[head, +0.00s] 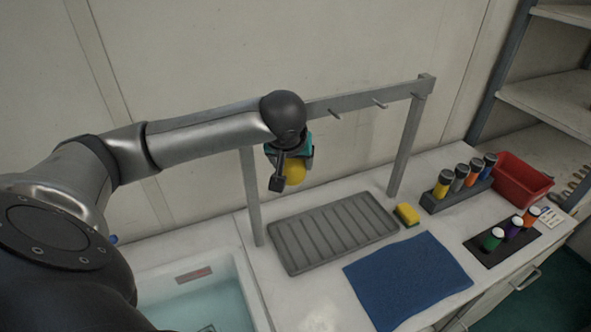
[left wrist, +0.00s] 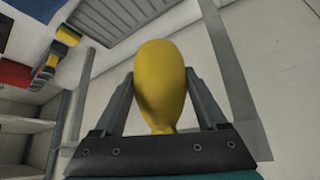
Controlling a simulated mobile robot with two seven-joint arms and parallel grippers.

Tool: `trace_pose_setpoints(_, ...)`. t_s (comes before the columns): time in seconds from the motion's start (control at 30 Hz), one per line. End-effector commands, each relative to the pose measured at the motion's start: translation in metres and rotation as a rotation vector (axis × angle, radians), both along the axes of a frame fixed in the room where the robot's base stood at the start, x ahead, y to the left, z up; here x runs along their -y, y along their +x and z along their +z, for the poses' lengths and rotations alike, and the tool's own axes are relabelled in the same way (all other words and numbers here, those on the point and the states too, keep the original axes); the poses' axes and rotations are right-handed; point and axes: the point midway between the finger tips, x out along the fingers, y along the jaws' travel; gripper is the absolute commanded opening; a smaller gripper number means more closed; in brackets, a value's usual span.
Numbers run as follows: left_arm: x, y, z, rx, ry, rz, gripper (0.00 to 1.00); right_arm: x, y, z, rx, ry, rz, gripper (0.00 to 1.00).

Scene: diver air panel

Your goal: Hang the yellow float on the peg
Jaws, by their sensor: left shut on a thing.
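The yellow float (head: 294,171) is held by my left gripper (head: 290,168) in front of the rack's crossbar, above the grey ribbed tray. In the left wrist view the float (left wrist: 160,82) sits between the two fingers of my left gripper (left wrist: 160,95), which are shut on it. The grey metal rack (head: 404,140) has short pegs on its bar: one peg (head: 380,103) to the right and another peg (head: 335,114) nearer my gripper. Both these pegs are bare. My arm hides the left part of the bar. My right gripper is not in view.
Below the rack are a grey ribbed tray (head: 345,262), a yellow sponge (head: 407,214) and a blue cloth (head: 408,276). A water basin (head: 190,300) is at left. Several capped bottles (head: 462,177) stand in a holder at right by a red bin (head: 522,179).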

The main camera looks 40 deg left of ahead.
Motion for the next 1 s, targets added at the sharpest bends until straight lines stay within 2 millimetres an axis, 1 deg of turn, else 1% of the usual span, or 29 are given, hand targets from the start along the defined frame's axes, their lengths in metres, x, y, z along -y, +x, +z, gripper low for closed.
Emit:
trace_pose_setpoints(0.03,-0.004,0.002,-0.001,0.003,0.001,0.002,0.14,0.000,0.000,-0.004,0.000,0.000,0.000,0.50)
trace_pose_setpoints(0.2,-0.012,0.007,-0.002,0.004,0.000,0.002,0.14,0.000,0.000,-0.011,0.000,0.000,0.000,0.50)
trace_pose_setpoints(0.6,-0.034,0.017,-0.002,0.004,0.001,0.001,0.14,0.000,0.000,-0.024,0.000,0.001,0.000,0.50)
trace_pose_setpoints(0.83,-0.043,0.022,-0.007,0.001,-0.001,0.002,0.14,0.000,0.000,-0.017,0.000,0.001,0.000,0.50)
trace_pose_setpoints(1.0,-0.044,0.023,-0.008,0.002,-0.001,-0.001,0.14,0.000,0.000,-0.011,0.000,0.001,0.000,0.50)
